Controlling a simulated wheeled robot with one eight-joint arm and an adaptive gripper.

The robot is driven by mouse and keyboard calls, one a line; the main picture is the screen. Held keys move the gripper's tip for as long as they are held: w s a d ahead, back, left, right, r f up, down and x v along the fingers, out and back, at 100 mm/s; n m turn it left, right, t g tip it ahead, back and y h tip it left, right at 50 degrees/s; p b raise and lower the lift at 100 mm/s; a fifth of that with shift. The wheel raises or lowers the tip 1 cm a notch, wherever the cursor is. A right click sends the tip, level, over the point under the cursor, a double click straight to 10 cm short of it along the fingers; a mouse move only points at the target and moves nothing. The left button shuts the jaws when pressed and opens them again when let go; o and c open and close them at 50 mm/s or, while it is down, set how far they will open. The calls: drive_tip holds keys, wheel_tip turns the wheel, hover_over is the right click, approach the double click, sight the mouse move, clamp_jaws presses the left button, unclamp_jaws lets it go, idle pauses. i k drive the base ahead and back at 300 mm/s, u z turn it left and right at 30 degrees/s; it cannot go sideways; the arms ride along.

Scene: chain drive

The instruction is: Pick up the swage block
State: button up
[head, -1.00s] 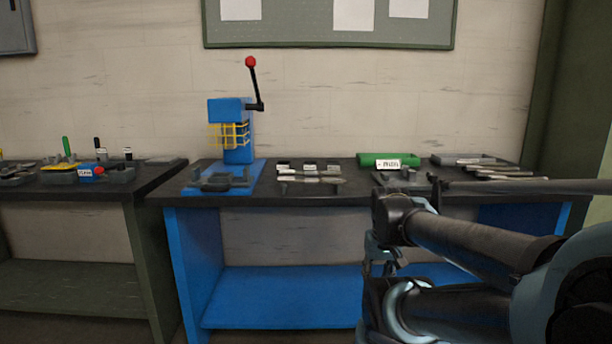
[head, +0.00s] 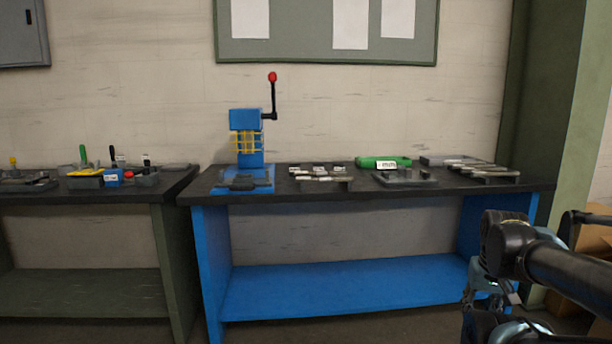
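I cannot tell for certain which piece is the swage block. A dark grey block-like piece (head: 242,182) lies on the blue base of the hand press (head: 250,150). Another dark flat piece (head: 405,178) lies on the black bench top, in front of a green case (head: 383,161) and by a white label (head: 386,166). My gripper (head: 478,300) hangs at the lower right, in front of the bench and below its top, apart from all these pieces. Its fingers are small and partly cut off, so its opening cannot be told.
The blue bench (head: 340,203) also carries small metal parts (head: 320,176) and several rods (head: 480,168) at the right. A green bench (head: 85,203) with trays and tools stands at the left. Cardboard boxes (head: 590,265) stand at the far right.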

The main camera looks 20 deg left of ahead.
sight(293, 167)
drive_tip(key=u, duration=0.55)
drive_tip(key=i, duration=0.85)
drive_tip(key=u, duration=0.3)
